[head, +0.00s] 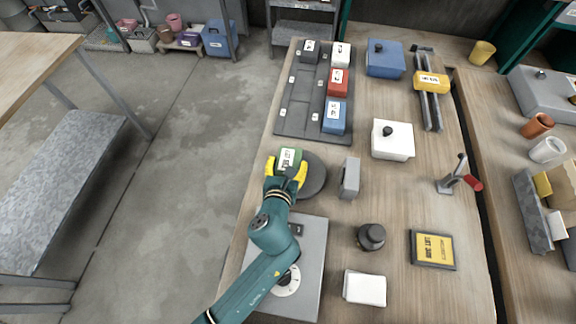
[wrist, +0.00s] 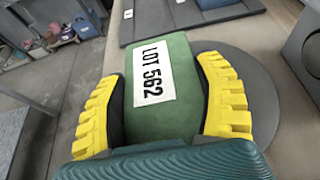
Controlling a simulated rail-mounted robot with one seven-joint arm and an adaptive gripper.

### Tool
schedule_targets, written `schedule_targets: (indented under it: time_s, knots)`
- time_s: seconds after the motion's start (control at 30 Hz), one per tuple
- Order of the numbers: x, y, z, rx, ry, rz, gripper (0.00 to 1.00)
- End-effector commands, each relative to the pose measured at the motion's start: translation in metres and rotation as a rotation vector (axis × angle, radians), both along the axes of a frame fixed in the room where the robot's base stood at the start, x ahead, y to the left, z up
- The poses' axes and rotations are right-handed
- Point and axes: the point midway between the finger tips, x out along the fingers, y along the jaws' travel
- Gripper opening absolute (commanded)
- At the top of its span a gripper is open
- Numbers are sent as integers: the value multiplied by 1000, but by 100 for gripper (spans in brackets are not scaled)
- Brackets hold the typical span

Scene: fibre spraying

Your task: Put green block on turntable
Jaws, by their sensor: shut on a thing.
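The green block (head: 289,157) has a white label, which reads LOT 562 in the wrist view (wrist: 155,76). My gripper (head: 285,168) is shut on the green block, with yellow ridged fingers on both sides of it in the wrist view (wrist: 165,100). The turntable (head: 316,176) is a dark grey disc on the bench. The block is over the left part of the disc in the head view; the disc also shows behind and right of the block in the wrist view (wrist: 262,95). I cannot tell whether the block touches the disc.
A dark tray (head: 299,104) behind holds black, white, red and blue labelled blocks. A grey bracket (head: 349,178) stands right of the turntable. A grey panel with a dial (head: 311,262) lies in front. A white box (head: 392,140) and a dark round knob (head: 371,237) stand further right.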

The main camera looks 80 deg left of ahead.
Motion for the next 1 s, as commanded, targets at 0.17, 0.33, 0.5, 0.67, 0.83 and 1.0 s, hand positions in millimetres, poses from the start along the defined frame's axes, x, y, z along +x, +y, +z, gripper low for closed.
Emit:
schedule_targets:
  time_s: [0.17, 0.33, 0.5, 0.67, 0.83, 1.0]
  knots:
    - [1, 1, 5, 6, -6, -1, 31]
    - [0, 0, 0, 2, -2, 0, 79]
    - [1, 0, 0, 1, -2, 0, 100]
    - [1, 0, 0, 1, -2, -1, 100]
    - [-5, -14, 9, 1, 1, -4, 100]
    - [-22, -49, 26, 1, 2, -7, 100]
